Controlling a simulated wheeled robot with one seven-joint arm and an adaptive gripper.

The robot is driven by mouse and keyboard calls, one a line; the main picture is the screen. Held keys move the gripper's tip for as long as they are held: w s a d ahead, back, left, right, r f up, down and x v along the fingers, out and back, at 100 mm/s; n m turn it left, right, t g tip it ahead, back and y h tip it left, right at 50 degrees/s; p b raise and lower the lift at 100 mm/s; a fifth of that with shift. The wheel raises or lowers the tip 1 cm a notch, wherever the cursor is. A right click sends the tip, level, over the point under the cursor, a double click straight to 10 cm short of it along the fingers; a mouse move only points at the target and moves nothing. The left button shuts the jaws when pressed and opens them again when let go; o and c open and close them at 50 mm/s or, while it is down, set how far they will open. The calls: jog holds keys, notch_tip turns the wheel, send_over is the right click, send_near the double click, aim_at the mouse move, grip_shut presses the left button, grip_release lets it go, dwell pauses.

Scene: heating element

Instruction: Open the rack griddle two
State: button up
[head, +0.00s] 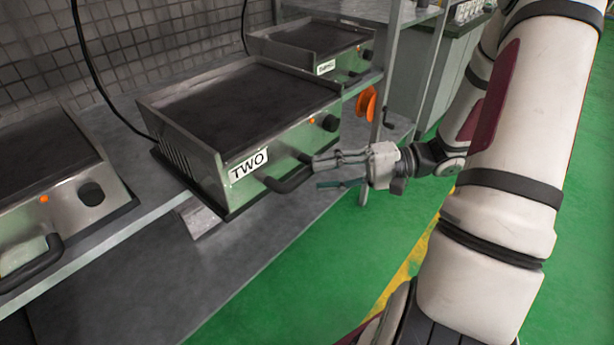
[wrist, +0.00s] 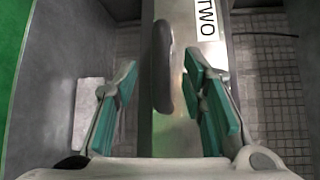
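Griddle two (head: 213,152) is a steel box with a dark top and a "TWO" label (head: 248,165) on its front. It sits on the grey rack. Its dark bar handle (head: 287,182) is on the front face below the label. My gripper (head: 318,172) is at the right end of this handle, with its fingers apart, one above the other. In the wrist view the handle (wrist: 162,72) lies between the two teal finger pads, with gaps on both sides. I see no contact. The gripper is open and empty.
Another griddle (head: 55,175) stands at the left, and a third (head: 312,38) behind. An orange reel (head: 366,104) is by the rack post, right of griddle two. A lower shelf (head: 190,285) lies below. The green floor (head: 300,290) in front is clear.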

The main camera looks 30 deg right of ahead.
jog(key=v, duration=0.6)
jog(key=shift+d, duration=0.2)
jog(key=shift+s+a+r, duration=0.1)
jog(key=s+a+r+n+g+h, duration=0.35)
jog(key=s+a+g, duration=0.2)
jog(key=a, duration=0.25)
jog(key=s+a+r+n+g+h, duration=0.2)
jog(key=s+a+r+g+h, duration=0.35)
jog(key=a, duration=0.25)
jog(key=s+d+r+n+t+h, duration=0.1)
jog(key=s+r+t+h, duration=0.1)
jog(key=s+t+h, duration=0.5)
notch_tip(320, 180, up, 20)
jog(key=s+t+y+p, duration=0.1)
jog(key=p, duration=1.8)
jog(key=shift+a, duration=0.2)
